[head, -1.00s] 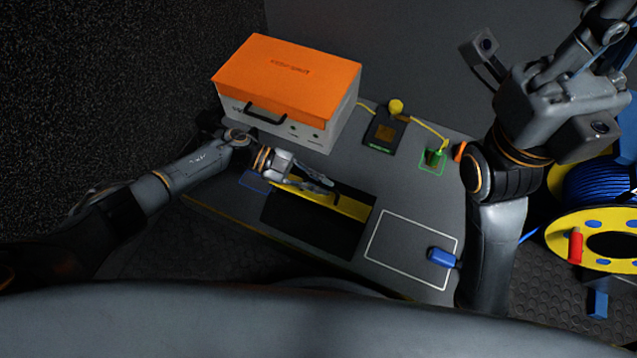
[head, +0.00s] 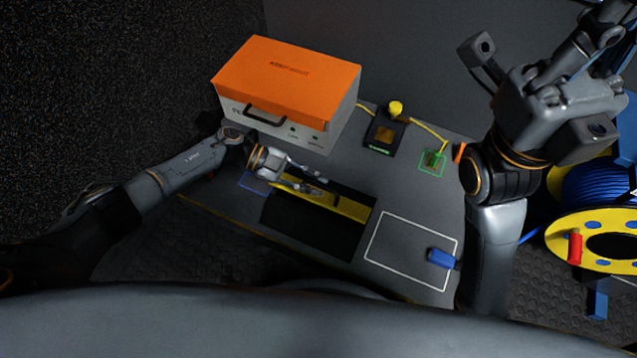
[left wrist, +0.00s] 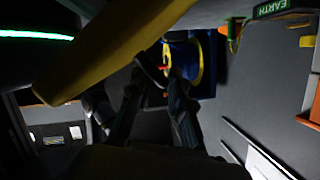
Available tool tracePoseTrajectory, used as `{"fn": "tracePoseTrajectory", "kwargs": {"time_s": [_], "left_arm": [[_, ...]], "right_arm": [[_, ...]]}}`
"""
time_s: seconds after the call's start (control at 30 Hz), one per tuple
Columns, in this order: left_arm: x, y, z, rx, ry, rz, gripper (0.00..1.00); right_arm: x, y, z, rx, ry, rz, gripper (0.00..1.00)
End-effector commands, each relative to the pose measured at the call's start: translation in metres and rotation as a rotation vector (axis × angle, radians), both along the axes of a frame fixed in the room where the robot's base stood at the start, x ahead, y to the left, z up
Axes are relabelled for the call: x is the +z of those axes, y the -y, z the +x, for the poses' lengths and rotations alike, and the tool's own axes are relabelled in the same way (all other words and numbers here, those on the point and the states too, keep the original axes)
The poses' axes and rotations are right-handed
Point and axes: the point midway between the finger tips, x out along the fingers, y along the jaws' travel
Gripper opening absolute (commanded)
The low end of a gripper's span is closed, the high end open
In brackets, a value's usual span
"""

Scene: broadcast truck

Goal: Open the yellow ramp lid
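The yellow ramp lid (head: 348,206) is a long narrow yellow strip along the far side of the black ramp body (head: 312,231) on the grey table. A yellow bar, seemingly the lid, fills the upper left of the left wrist view (left wrist: 120,45). My left gripper (head: 324,187) is over the left part of the lid, with its fingers apart. They hide part of the strip, and I cannot tell whether they touch it. The fingers look empty in the left wrist view (left wrist: 160,85). My right arm is raised at upper right; its fingers are not clear.
An orange-topped case (head: 288,80) stands behind my left gripper. A black device (head: 384,133) with a yellow cable is at the back. A blue object (head: 441,257) lies in a white outline at front right. A yellow reel (head: 570,232) with blue cable is beyond the right edge.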

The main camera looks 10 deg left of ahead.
Motion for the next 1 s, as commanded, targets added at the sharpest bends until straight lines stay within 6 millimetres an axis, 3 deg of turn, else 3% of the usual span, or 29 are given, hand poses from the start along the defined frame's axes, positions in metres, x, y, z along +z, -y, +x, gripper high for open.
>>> {"fn": "tracePoseTrajectory", "kwargs": {"time_s": [0.3,0.5,0.9,1.0], "left_arm": [[0.024,-0.063,0.012,0.004,0.002,0.002,0.20],[0.035,-0.090,0.016,0.002,0.002,0.002,0.20],[0.038,-0.098,0.017,0.001,0.001,0.000,0.20],[0.038,-0.093,0.016,0.007,0.002,-0.012,0.00]], "right_arm": [[0.000,0.000,0.000,0.000,0.001,0.000,0.00],[0.000,0.000,0.000,0.000,0.001,0.000,0.00],[0.000,0.000,0.000,0.000,0.001,0.000,0.00],[0.001,0.000,0.000,0.001,0.001,0.000,0.00]]}}
